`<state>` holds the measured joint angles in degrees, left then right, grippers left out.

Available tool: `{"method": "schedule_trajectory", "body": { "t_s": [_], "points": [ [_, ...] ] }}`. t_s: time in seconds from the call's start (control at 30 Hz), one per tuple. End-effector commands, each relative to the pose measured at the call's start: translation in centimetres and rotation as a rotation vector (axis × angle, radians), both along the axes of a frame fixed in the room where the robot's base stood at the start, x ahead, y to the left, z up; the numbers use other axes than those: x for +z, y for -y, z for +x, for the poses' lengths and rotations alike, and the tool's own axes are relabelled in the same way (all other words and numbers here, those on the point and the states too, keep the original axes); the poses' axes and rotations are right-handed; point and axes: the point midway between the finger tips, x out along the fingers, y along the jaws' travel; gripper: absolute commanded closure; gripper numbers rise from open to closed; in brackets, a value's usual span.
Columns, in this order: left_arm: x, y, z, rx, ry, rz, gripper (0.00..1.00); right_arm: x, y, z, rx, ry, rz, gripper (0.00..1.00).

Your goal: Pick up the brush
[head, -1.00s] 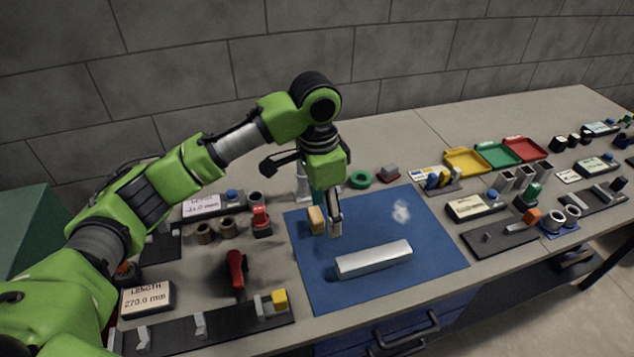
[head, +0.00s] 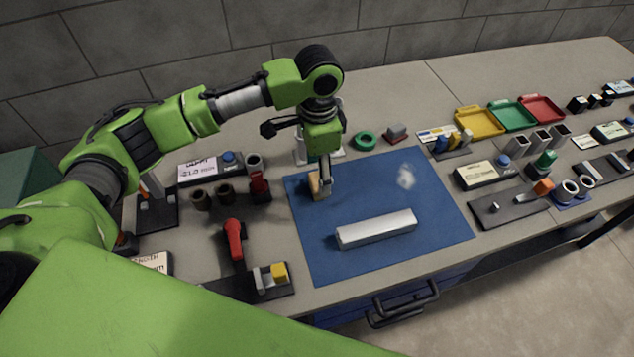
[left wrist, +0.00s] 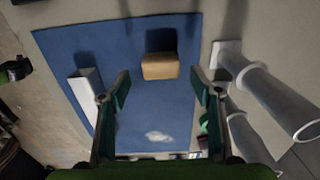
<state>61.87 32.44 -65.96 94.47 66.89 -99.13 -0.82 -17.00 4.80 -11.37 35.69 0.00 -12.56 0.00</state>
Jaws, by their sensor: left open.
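A tan block (head: 314,186), which I take to be the brush, is on the left part of the blue mat (head: 320,255). In the left wrist view it is the tan block (left wrist: 160,66) on the mat, in line with the gap between my fingers. My left gripper (head: 325,190) points down beside the block and partly covers it in the head view. Its two fingers (left wrist: 162,92) are spread apart, with nothing between their tips. My right gripper does not show.
A silver bar (head: 377,229) lies on the mat, with a white smudge (head: 406,177) behind it. White cylinders (left wrist: 270,95) stand close to the right finger in the left wrist view. A green ring (head: 365,140) and coloured trays (head: 480,121) lie behind and right.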

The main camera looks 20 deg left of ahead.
Motion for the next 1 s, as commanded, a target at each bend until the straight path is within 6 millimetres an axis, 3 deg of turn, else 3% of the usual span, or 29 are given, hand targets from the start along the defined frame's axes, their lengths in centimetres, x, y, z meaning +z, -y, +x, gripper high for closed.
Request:
{"method": "schedule_trajectory", "body": {
  "t_s": [0.3, 0.6, 0.63, 0.8, 1.0],
  "points": [
    [-4.2, -0.3, 0.0, 0.001, -0.004, 0.001, 0.42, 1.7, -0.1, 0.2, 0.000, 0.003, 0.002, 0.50],
    [-5.0, -0.3, 0.1, -0.001, 0.000, 0.000, 0.42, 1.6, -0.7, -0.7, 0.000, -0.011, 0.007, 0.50],
    [-5.0, -0.3, 0.1, -0.001, 0.000, 0.000, 0.44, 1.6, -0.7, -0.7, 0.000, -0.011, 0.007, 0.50],
    [-5.0, -0.3, 0.1, -0.001, 0.000, 0.000, 0.83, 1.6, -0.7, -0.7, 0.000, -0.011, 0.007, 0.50],
    [-4.9, -0.3, 0.1, -0.001, 0.000, 0.000, 0.83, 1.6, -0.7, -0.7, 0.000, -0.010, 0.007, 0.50]
  ]
}}
